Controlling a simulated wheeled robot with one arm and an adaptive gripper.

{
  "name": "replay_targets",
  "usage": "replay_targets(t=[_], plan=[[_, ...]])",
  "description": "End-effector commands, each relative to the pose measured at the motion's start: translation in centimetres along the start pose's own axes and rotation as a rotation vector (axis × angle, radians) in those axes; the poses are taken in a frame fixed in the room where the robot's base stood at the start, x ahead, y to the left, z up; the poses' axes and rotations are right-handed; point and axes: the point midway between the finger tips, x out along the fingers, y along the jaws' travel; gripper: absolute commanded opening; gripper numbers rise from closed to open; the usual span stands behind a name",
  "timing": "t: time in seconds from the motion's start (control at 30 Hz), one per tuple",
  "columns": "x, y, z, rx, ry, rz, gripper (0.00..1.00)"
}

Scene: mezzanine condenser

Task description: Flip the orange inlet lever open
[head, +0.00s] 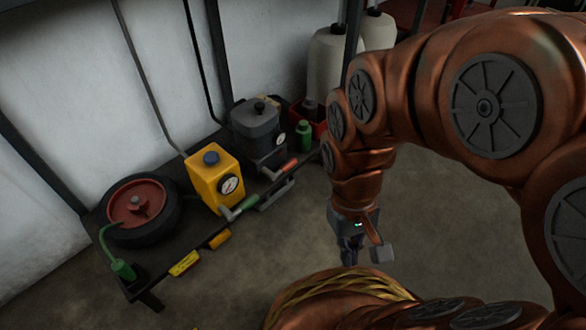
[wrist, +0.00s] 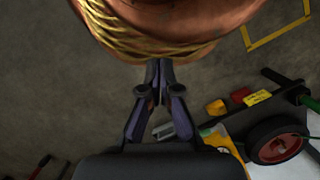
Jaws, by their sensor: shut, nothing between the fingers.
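An orange-red lever handle (head: 283,169) shows in the head view at the front of a dark grey tank (head: 256,125) on the low bench. It points up and to the right, with a grey metal piece just below it. My gripper (head: 350,258) hangs to the right of the bench over the floor, well apart from the lever. In the wrist view my gripper (wrist: 158,75) has its fingers together and empty. I cannot pick out the lever clearly in the wrist view.
A yellow box (head: 214,180) with a gauge, a green-handled lever (head: 240,208) and a red-hubbed wheel (head: 137,207) are on the bench. The floor (head: 260,285) in front is clear.

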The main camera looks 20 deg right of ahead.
Motion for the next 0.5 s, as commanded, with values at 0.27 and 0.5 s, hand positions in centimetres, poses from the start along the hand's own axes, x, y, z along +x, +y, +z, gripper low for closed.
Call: replay_targets(t=[0.27,0.5], plan=[[-6.9,-0.2,2.9,-0.018,-0.033,-0.004,0.00],[-10.3,-0.2,4.9,-0.011,-0.056,-0.006,0.00]])
